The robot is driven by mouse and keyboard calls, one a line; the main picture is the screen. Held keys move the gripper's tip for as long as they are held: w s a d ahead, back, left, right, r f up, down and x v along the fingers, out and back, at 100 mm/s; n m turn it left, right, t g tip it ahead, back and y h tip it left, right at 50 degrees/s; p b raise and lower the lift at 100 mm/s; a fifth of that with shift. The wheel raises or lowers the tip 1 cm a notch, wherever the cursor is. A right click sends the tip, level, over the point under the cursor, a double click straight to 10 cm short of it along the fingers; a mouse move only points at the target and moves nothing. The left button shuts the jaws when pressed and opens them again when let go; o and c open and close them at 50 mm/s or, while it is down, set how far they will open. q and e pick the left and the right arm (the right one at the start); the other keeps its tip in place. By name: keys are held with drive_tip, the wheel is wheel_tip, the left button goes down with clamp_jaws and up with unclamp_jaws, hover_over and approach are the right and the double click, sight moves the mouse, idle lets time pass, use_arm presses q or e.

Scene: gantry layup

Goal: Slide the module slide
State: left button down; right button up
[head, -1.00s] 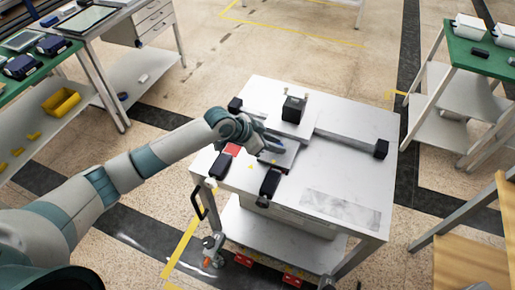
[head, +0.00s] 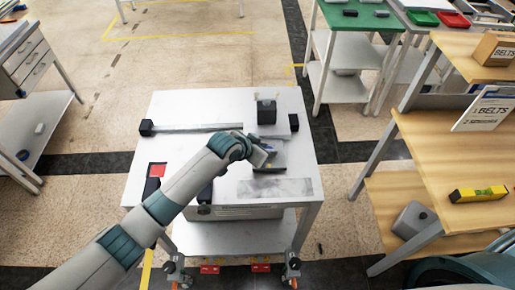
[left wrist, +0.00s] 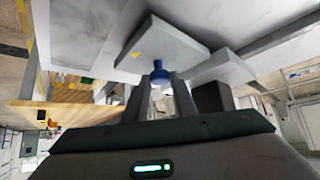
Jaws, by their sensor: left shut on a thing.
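The module slide is a pale grey carriage plate (head: 284,156) with a dark block (head: 266,111) at its back, on a straight rail (head: 198,127) across the white cart. The carriage is at the rail's right end, close to the black right end stop (head: 294,122); whether they touch I cannot tell. The black left end stop (head: 146,127) is far from it. My left gripper (head: 268,156) is at the plate's front. In the left wrist view its fingers are shut on a blue knob (left wrist: 159,76) at the plate. My right gripper is out of view.
The white cart top (head: 190,105) also bears a red patch (head: 157,170) and dark fixtures at the front left. A wooden bench (head: 465,150) with a yellow level (head: 478,194) and a belts box stands at the right. Open floor lies behind the cart.

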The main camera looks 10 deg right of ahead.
use_arm(q)
drive_tip(key=shift+s+d+r, duration=0.1)
drive_tip(key=shift+d, duration=0.1)
drive_tip(key=c, duration=1.7)
unclamp_jaws()
drive_tip(key=shift+o, duration=0.9)
drive_tip(key=shift+d, duration=0.15)
drive_tip(key=shift+a, duration=0.25)
drive_tip(key=b+v, duration=0.3)
drive_tip(key=v, duration=1.4)
drive_tip(key=shift+s+d, duration=0.1)
